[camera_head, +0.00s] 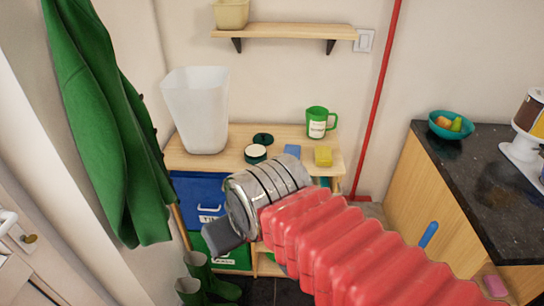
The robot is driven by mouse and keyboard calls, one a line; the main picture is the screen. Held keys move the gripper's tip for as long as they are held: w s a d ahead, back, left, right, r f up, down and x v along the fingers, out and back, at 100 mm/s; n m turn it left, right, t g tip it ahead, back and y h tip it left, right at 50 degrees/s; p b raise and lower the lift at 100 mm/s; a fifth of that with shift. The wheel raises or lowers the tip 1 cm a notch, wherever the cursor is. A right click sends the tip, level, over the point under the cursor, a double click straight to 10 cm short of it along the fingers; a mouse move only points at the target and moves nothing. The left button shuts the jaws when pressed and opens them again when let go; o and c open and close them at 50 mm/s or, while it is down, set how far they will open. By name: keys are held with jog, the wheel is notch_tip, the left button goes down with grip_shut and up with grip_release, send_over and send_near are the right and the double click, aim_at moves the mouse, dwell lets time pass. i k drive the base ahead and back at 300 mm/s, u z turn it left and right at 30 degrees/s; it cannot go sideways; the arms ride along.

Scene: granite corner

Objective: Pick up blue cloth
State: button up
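A small flat blue piece (292,150), which looks like the blue cloth, lies on the light wooden table (180,152) against the back wall. It is between a dark jar with a pale top and a yellow sponge; its lower part is hidden behind my arm's metal wrist. My gripper (222,238) is in front of the table and below its top, left of the blue piece and apart from it. Only a dark grey finger part shows clearly, so I cannot tell whether it is open or shut.
On the table stand a white bin (196,110), a jar (255,153), a dark lid (263,139), a green mug (318,123) and the yellow sponge (323,156). Blue (200,195) and green bins sit below. Green boots (205,280) and a green coat (105,120) are left; a dark counter (480,170) is right.

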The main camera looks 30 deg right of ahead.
aim_at(294, 151)
jog(key=u, duration=0.95)
jog(key=k, duration=0.9)
jog(key=z, duration=0.9)
jog(key=i, duration=1)
jog(key=z, duration=0.05)
